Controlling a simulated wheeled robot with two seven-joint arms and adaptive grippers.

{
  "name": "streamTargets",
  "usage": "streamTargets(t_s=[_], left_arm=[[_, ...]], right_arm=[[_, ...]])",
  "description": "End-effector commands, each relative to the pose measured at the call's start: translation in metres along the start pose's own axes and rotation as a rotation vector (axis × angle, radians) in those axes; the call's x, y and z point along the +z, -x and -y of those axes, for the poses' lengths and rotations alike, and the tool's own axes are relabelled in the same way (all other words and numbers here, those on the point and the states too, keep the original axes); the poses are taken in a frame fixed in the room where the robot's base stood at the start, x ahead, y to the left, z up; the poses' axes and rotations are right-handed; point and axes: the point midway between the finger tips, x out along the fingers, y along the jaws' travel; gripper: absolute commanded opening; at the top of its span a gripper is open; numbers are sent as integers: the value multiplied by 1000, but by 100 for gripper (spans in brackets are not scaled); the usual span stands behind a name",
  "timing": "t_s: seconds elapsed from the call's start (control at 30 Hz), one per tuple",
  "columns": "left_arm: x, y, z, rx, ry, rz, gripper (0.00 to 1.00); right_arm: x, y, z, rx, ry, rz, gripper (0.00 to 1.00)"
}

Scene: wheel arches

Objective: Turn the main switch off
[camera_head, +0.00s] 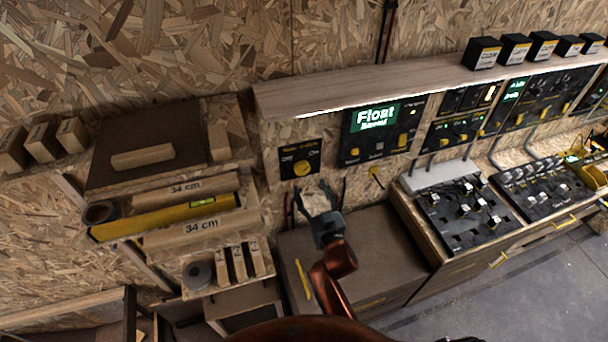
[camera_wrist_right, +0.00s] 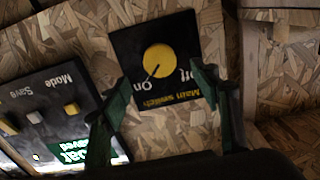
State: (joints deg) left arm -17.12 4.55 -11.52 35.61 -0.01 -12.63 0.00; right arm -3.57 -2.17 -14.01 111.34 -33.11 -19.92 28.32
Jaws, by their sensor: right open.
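The main switch is a black square panel (camera_head: 300,159) with a round yellow knob (camera_head: 302,168) on the wooden wall, labelled Off on the left and On on the right. In the right wrist view the panel appears upside down, and the dark mark on the knob (camera_wrist_right: 159,60) points towards the word On. My right gripper (camera_head: 316,197) is open and empty just below the panel in the head view. Its fingers (camera_wrist_right: 155,88) stand apart on either side of the knob's line in the wrist view, not touching it. My left gripper is not in view.
A display panel reading Float (camera_head: 378,124) with yellow knobs sits right of the switch. A wooden ledge (camera_head: 340,85) runs above. A brown cabinet (camera_head: 385,255) and mixer-like panels (camera_head: 465,213) lie below and right.

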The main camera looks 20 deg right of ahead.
Motion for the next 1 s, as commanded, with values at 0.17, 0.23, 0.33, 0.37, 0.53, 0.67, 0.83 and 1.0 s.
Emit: streamTargets(t_s=[0.17, 0.23, 0.33, 0.37, 0.53, 0.67, 0.83, 1.0], left_arm=[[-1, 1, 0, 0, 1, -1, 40], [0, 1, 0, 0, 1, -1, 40], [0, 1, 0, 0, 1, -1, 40], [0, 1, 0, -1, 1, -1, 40], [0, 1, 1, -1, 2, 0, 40], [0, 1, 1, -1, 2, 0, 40], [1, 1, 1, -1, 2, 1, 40], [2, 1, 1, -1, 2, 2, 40]], right_arm=[[-2, -26, 0, -1, 0, -3, 57], [-1, -37, 1, -1, 1, -2, 57], [-2, -52, 0, 0, 1, -2, 57], [-1, -56, 0, 0, 1, -1, 57], [0, -70, 0, 1, 1, 0, 57], [0, -73, -1, 1, 1, 1, 57], [0, -73, -1, 1, 0, 1, 57], [0, -72, -1, 1, 0, 1, 47]])
